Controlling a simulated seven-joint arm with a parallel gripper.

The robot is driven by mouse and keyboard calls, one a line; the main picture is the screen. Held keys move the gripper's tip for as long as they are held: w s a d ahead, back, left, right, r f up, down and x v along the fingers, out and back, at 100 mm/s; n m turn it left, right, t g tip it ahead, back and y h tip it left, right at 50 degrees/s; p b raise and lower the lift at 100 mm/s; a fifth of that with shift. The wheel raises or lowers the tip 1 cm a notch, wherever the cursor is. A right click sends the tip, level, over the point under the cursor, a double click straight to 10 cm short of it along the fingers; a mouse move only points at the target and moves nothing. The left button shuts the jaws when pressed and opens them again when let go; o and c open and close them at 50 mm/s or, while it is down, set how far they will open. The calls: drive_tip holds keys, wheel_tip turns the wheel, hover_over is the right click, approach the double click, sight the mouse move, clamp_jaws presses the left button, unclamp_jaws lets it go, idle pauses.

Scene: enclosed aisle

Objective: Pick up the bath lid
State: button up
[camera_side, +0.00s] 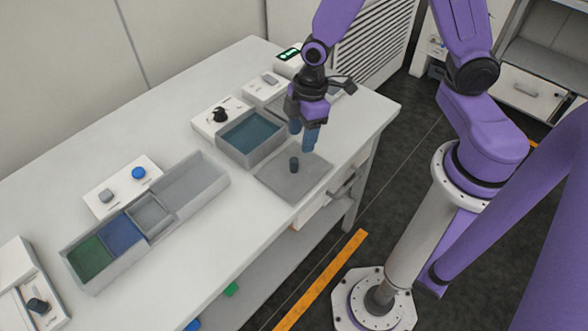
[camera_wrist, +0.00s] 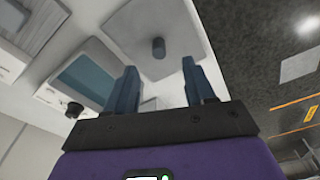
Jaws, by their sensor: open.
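The bath lid (camera_side: 279,181) is a flat grey square plate with a dark upright knob (camera_side: 294,165) near its middle. It lies on the white table to the right of the bath (camera_side: 235,146), a grey box filled with blue-green liquid. In the wrist view the lid (camera_wrist: 180,30) and its knob (camera_wrist: 158,47) show beyond the fingers, with the bath (camera_wrist: 90,72) to the left. My gripper (camera_side: 303,137) has blue fingers and is above the lid, just above and beyond the knob. In the wrist view my gripper (camera_wrist: 160,82) is open and empty, and the knob appears apart from both fingers.
A long grey tray (camera_side: 197,184) with green and blue compartments lies at the left. Small white boxes with knobs (camera_side: 220,116) and buttons (camera_side: 122,186) stand around the bath and tray. The table's front edge runs close to the lid.

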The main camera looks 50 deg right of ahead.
sight(294, 160)
drive_tip(key=shift+w+a+f, duration=0.1)
drive_tip(key=shift+a+f, duration=0.1)
drive_tip(key=shift+f, duration=1.65)
drive_tip(key=shift+w+a+f, duration=0.15)
drive_tip(key=shift+a+f, duration=0.05)
drive_tip(key=shift+f, duration=0.65)
drive_tip(key=shift+w+a+f, duration=0.1)
drive_tip(key=shift+a+f, duration=0.15)
drive_tip(key=shift+f, duration=0.6)
drive_tip(key=shift+w+a+f, duration=0.15)
drive_tip(key=shift+a+f, duration=0.05)
drive_tip(key=shift+f, duration=0.65)
clamp_jaws()
